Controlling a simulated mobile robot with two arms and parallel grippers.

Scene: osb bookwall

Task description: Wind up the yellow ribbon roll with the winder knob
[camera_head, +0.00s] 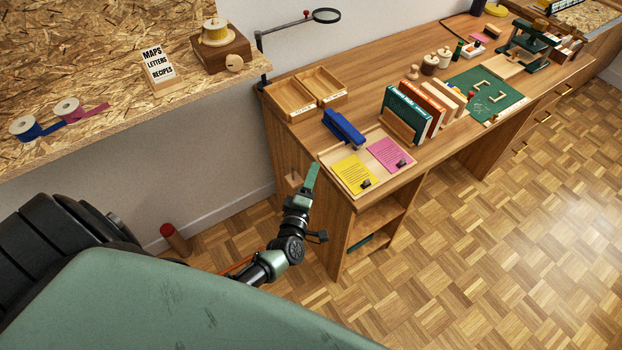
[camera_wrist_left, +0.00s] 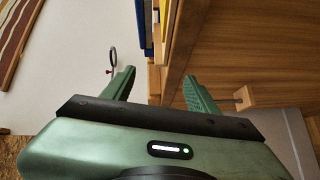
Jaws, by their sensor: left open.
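The yellow ribbon roll (camera_head: 215,33) sits on top of a dark wooden winder box (camera_head: 222,52) on the chipboard shelf at the upper left of the head view. The round, light wooden winder knob (camera_head: 234,63) is on the box's front face. My left gripper (camera_head: 312,176) is beside the near left end of the desk, well apart from the winder, to its right and lower in the picture. In the left wrist view its green fingers (camera_wrist_left: 162,84) are spread with nothing held between them. The winder is not seen in the wrist view. My right gripper is not in view.
A magnifier on an arm (camera_head: 326,15) stands at the desk's back left corner. The desk (camera_head: 290,135) carries trays, a blue stapler (camera_head: 343,128), cards and books. A sign block (camera_head: 158,70) and blue and pink ribbon rolls (camera_head: 66,108) share the shelf. Parquet floor is clear at right.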

